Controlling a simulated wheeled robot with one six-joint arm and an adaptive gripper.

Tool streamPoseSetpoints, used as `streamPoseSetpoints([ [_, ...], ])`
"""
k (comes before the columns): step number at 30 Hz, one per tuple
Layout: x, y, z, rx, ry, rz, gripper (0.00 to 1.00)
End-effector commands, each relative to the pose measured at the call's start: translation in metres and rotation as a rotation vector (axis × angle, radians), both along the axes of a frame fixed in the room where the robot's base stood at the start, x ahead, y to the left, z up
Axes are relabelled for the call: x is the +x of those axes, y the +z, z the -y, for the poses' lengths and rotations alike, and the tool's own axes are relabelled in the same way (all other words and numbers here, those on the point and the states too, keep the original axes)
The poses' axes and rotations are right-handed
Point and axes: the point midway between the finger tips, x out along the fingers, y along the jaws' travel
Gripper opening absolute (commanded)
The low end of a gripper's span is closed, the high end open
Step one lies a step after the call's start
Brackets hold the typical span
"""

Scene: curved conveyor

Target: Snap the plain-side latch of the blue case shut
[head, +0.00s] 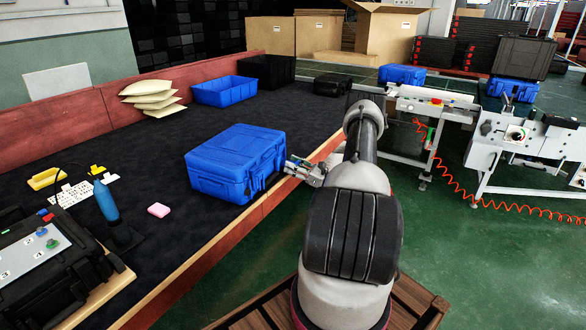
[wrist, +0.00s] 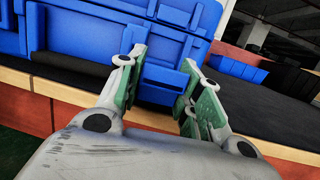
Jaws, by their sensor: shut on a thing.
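The blue case (head: 232,158) lies closed-looking on the dark bench top near its wooden front edge. My gripper (head: 293,164) reaches in at the case's right side. In the wrist view the ribbed blue case wall (wrist: 85,22) fills the upper part, and my gripper (wrist: 160,82) is up against it. Its two green-padded fingers stand apart, one on each side of a blue latch piece (wrist: 160,76), and are shut on it. The contact at the fingertips is partly hidden, and I cannot tell whether the latch is fully seated.
The wooden bench edge (wrist: 60,82) runs just below the fingers. Bare dark bench top surrounds the case.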

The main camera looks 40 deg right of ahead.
Motion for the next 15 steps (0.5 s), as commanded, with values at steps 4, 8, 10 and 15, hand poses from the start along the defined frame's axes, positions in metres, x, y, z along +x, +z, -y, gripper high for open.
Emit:
streamPoseSetpoints([
  [4, -0.001, 0.01, 0.001, -0.06, 0.0, -0.114, 0.0],
  [8, -0.001, 0.018, 0.001, -0.117, 0.0, -0.224, 0.0],
  [10, -0.001, 0.022, 0.0, -0.146, 0.0, -0.285, 0.0],
  [15, 0.001, 0.031, -0.001, -0.22, 0.001, -0.428, 0.0],
])
